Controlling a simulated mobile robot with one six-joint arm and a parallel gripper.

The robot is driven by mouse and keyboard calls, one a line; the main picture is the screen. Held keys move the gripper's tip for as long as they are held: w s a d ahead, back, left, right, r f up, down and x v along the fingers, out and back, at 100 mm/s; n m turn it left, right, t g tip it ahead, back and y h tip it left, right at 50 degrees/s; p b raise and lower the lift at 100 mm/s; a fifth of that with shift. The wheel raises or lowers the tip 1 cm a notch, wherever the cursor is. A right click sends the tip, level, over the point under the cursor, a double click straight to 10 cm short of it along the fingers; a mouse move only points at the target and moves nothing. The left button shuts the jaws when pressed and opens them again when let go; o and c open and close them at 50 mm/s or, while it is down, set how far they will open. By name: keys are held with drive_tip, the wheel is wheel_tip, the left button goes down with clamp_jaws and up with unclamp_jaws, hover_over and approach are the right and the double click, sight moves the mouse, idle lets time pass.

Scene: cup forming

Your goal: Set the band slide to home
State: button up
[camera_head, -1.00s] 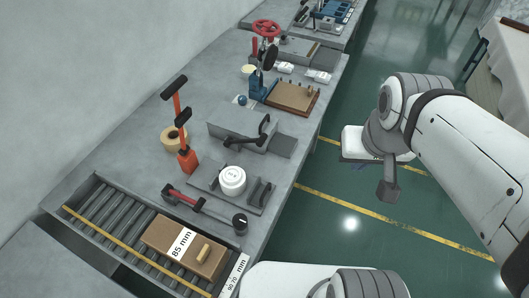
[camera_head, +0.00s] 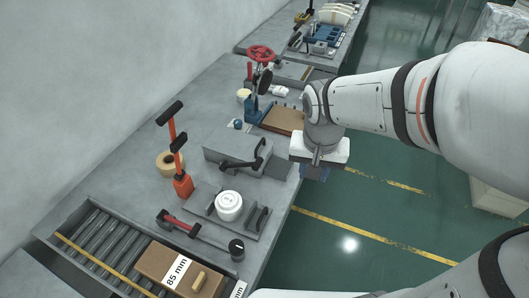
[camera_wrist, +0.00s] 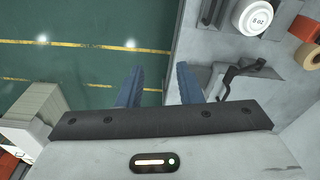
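I cannot tell for certain which part is the band slide. One candidate is the low rail with a red section and dark end pieces (camera_head: 198,234) at the front of the bench. Another is the grey block (camera_head: 236,147) with a black bent lever (camera_head: 243,163); the lever also shows in the wrist view (camera_wrist: 230,80). My gripper (camera_wrist: 160,80) is open, with its two blue fingers apart and nothing between them. In the head view my gripper is at the bench's right edge, right of the grey block and apart from the lever.
A white round piece (camera_head: 229,205) sits on a grey plate beside an orange upright tool (camera_head: 181,180) and a tape roll (camera_head: 169,163). A roller tray holds a box marked 85 mm (camera_head: 178,272). A brown board (camera_head: 284,119) lies behind my wrist.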

drive_tip(key=w+a+f+m+g+h, duration=0.1)
drive_tip(key=w+a+f, duration=0.2)
drive_tip(key=a+f, duration=0.5)
drive_tip(key=m+g, duration=0.1)
approach(262, 214)
drive_tip(key=shift+h, duration=0.4)
drive_tip(key=shift+s+d+f+p, duration=0.15)
drive_tip(key=shift+f+p, duration=0.1)
drive_tip(key=shift+f, duration=1.7)
drive_tip(key=shift+s+d+f+p, duration=0.1)
drive_tip(key=shift+f+p, duration=0.1)
drive_tip(key=shift+f, duration=1.75)
drive_tip(key=shift+c, duration=0.4)
clamp_jaws()
